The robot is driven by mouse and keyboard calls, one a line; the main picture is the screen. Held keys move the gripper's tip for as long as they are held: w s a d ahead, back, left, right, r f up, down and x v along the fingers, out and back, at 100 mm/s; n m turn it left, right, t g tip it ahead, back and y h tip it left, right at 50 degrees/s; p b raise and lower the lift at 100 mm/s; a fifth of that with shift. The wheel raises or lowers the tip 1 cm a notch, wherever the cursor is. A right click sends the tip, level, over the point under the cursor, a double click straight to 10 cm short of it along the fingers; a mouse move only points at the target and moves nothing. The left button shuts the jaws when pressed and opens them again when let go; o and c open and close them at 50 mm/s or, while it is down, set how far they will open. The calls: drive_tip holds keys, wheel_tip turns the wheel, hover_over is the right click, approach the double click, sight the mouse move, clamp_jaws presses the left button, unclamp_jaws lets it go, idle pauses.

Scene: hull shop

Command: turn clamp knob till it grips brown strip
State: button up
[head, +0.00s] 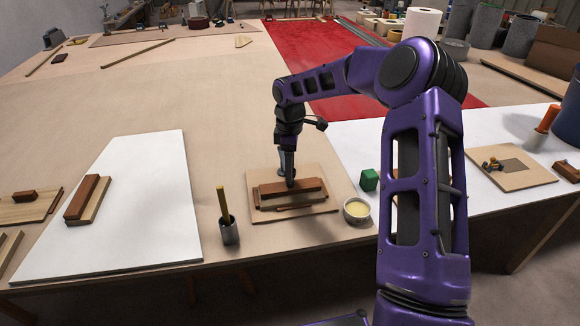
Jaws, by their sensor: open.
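A pale board (328,217) lies near the front of the table, with brown strips on it. A thick brown strip (312,186) lies across its middle, and a thinner one lies along its front. My gripper (290,178) points down at the thick strip, with its fingertips at or just over it. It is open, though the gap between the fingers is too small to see. I cannot make out a clamp knob here; the gripper hides part of this spot. Whether the strip is gripped cannot be seen.
A grey cup with a yellow stick (229,232) stands left of the board. A green block (369,180) and a white bowl (357,210) stand close to its right. A white panel (150,225) lies left. Another board (525,178) with small yellow and black parts lies right.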

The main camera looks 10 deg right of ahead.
clamp_jaws()
drive_tip(key=shift+m, duration=0.3)
drive_tip(key=m, duration=0.2)
drive_tip(key=shift+m+p, duration=0.3)
drive_tip(key=shift+p, duration=0.05)
drive_tip(key=m, duration=0.4)
drive_tip(key=shift+m, duration=0.3)
drive_tip(key=m, duration=0.4)
drive_tip(key=shift+p, duration=0.4)
drive_tip(key=shift+m, duration=1.9)
